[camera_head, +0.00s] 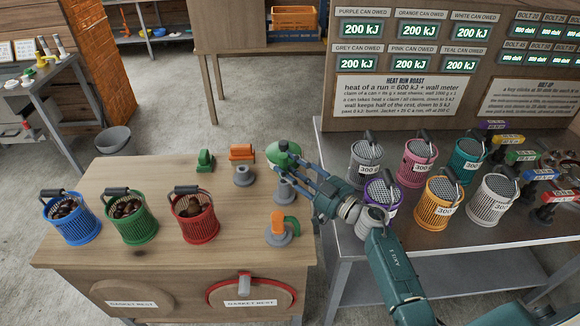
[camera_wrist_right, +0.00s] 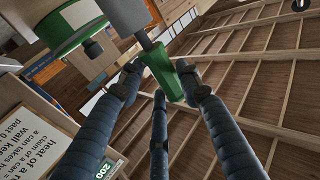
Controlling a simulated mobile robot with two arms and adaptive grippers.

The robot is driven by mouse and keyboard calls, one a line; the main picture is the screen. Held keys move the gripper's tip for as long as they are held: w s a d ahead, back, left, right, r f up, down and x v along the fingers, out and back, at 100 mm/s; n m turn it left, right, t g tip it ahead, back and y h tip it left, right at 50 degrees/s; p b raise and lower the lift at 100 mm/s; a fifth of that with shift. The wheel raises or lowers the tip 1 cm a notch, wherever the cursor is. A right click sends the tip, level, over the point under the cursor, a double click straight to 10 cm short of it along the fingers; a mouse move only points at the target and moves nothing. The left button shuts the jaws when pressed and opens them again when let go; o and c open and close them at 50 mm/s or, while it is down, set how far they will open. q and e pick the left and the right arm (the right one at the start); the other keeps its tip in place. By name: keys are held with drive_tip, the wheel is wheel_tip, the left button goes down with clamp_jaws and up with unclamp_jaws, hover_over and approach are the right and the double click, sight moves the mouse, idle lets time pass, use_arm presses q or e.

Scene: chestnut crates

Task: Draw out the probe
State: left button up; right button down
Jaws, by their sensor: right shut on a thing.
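My right gripper (camera_head: 292,172) reaches in from the right over the wooden bench, beside a rounded green piece (camera_head: 282,153) above a grey stand (camera_head: 285,190). In the right wrist view my right gripper (camera_wrist_right: 160,88) has its dark fingers closed around a green handle (camera_wrist_right: 172,78). A grey rod runs from this handle to a grey cylinder (camera_wrist_right: 127,14). The green handle seems to be the probe, but no label shows this. The fingers and arm partly hide the held piece in the head view. My left gripper is not in view.
Blue (camera_head: 72,222), green (camera_head: 132,218) and red (camera_head: 196,216) baskets of chestnuts stand left on the bench. Orange-topped fittings (camera_head: 284,224) (camera_head: 242,153) and a small green block (camera_head: 205,160) are near my gripper. Several mesh cans, including a purple one (camera_head: 381,195), crowd the metal table.

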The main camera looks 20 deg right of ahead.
drive_tip(key=shift+f+b, duration=0.75)
drive_tip(key=shift+f, duration=0.4)
drive_tip(key=c, duration=1.1)
unclamp_jaws()
drive_tip(key=v, duration=1.2)
drive_tip(key=shift+s, duration=0.15)
